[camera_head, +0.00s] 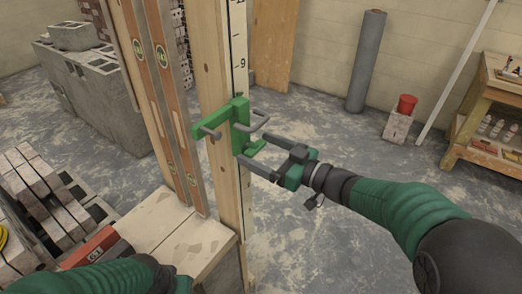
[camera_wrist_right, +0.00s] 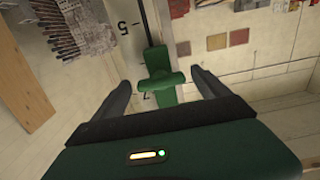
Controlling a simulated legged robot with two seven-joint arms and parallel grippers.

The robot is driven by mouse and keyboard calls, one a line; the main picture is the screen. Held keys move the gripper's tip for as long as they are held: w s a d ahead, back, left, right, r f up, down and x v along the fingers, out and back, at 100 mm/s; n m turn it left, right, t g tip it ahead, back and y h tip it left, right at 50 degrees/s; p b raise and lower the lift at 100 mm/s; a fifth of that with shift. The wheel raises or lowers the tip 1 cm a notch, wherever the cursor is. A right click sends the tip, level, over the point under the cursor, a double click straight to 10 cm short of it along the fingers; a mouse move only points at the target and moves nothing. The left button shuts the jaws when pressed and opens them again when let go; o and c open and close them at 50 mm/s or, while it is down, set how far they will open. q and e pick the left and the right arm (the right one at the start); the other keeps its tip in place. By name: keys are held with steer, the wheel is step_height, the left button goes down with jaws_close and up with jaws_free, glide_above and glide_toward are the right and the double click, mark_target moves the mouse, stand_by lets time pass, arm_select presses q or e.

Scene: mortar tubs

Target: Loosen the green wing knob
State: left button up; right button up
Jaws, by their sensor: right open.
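A green bracket (camera_head: 240,122) with grey bent rods is mounted on an upright wooden post with a black-marked scale. The green wing knob (camera_head: 256,148) is low on its right side. In the right wrist view the knob (camera_wrist_right: 164,88) shows its wings between my fingers, with a gap on both sides. My right gripper (camera_head: 253,147) is open, its two grey fingers reaching left to either side of the knob; they also show in the wrist view (camera_wrist_right: 160,79). My left gripper's body (camera_head: 183,285) shows at the bottom edge; its fingers are hidden.
Orange spirit levels (camera_head: 155,70) stand left of the post (camera_head: 215,80). Bricks (camera_head: 45,195) and grey blocks (camera_head: 95,85) are stacked at left. The floor right of the post is clear.

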steer(key=shift+c, duration=0.8)
steer(key=c, duration=1.2)
